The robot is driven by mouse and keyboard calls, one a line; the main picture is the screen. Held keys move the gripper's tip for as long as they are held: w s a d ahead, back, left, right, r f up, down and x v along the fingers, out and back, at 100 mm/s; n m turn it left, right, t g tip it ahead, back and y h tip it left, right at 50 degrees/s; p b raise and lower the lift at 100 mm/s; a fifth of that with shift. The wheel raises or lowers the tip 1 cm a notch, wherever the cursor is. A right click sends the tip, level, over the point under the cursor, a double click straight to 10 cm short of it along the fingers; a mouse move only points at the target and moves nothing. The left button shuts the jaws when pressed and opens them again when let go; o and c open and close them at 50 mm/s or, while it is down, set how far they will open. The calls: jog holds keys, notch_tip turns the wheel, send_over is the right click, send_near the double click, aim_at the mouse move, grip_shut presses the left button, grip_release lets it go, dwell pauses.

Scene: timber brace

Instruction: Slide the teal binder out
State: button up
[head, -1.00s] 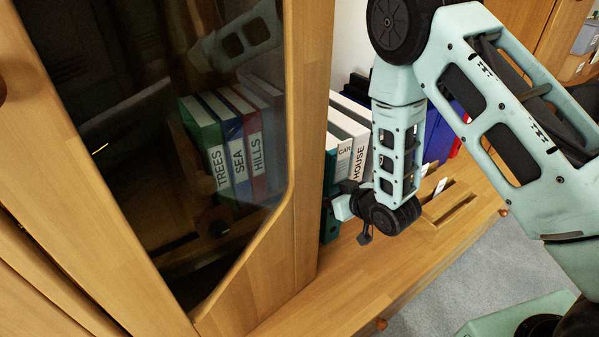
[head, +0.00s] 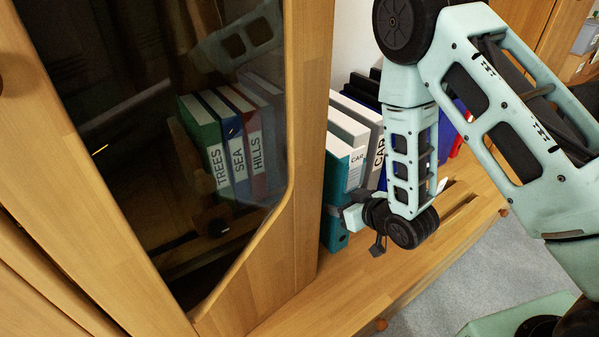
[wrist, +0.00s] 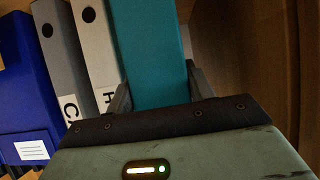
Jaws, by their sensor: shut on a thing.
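The teal binder (head: 337,170) stands upright at the near end of the shelf row, just past the wooden cabinet door edge, and sticks out ahead of its neighbours. In the wrist view the teal binder (wrist: 150,45) runs between my two fingers. My gripper (head: 352,214) is shut on its spine, with one finger on each side in the wrist view (wrist: 160,92). My wrist hides part of the spine in the head view.
A white binder (wrist: 95,45) and a grey binder (wrist: 62,50) stand beside the teal one, then a blue one (wrist: 25,80). A wooden panel (wrist: 225,40) is on the other side. The glass door (head: 140,130) stands close left. The wooden ledge (head: 350,290) in front is clear.

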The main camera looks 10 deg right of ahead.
jog(key=shift+s+d, duration=0.25)
jog(key=shift+s, duration=0.3)
jog(key=shift+s+d, duration=0.2)
jog(key=shift+s, duration=0.3)
jog(key=o, duration=1.1)
jog(key=p+v, duration=0.8)
jog(key=p, duration=0.1)
